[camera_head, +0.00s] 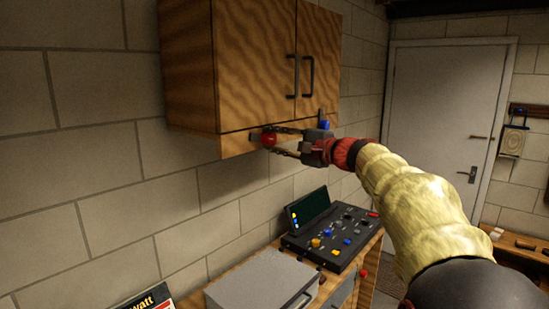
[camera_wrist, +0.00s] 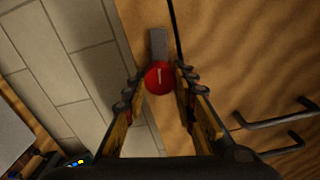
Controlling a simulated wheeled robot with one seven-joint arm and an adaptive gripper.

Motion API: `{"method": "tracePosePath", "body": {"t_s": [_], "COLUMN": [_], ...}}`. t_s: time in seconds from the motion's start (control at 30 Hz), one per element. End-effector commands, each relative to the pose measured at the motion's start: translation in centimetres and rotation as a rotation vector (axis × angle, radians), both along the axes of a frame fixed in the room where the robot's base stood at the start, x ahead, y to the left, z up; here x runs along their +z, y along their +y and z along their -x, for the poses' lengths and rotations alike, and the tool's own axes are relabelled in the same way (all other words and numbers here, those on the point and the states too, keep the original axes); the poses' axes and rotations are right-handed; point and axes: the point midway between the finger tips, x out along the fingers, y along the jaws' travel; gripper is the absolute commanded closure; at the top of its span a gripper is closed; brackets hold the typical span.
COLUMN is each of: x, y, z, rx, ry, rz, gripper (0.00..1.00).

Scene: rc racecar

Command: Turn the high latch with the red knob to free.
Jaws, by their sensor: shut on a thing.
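The red knob (camera_head: 269,139) sits on the lower front rail of the wooden wall cabinet, toward its left end. It also shows in the wrist view (camera_wrist: 159,78), with a short white line on its face and a grey latch bar (camera_wrist: 158,43) extending from it. My gripper (camera_head: 273,141) reaches in from the right, one finger above the knob and one below. In the wrist view my fingers stand on both sides of the red knob, and the gripper is shut on it. A blue knob (camera_head: 324,125) is on the same rail, farther right, partly behind my gripper.
The wooden cabinet (camera_head: 255,60) has two doors with dark handles (camera_head: 308,76), both closed. Below are a control panel (camera_head: 335,235) with coloured buttons and a grey box (camera_head: 262,283) on a bench. A white door (camera_head: 445,110) stands at the back right.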

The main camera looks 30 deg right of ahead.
Motion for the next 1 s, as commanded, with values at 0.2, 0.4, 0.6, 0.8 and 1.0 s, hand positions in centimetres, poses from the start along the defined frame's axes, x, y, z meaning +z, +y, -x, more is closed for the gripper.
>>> {"method": "tracePosePath", "body": {"t_s": [0.2,0.4,0.6,0.8,1.0], "x": [-0.47,-0.28,-0.11,-0.06,-0.06], "y": [-0.02,-0.02,-0.01,0.0,0.0], "z": [-0.05,-0.05,-0.05,-0.04,-0.04], "rx": [0.0,0.0,0.001,0.001,0.001], "ry": [-0.042,-0.063,-0.072,-0.072,-0.072], "rz": [0.119,0.18,0.204,0.207,0.207], "gripper": [0.98,0.98,0.98,0.98,0.71]}}
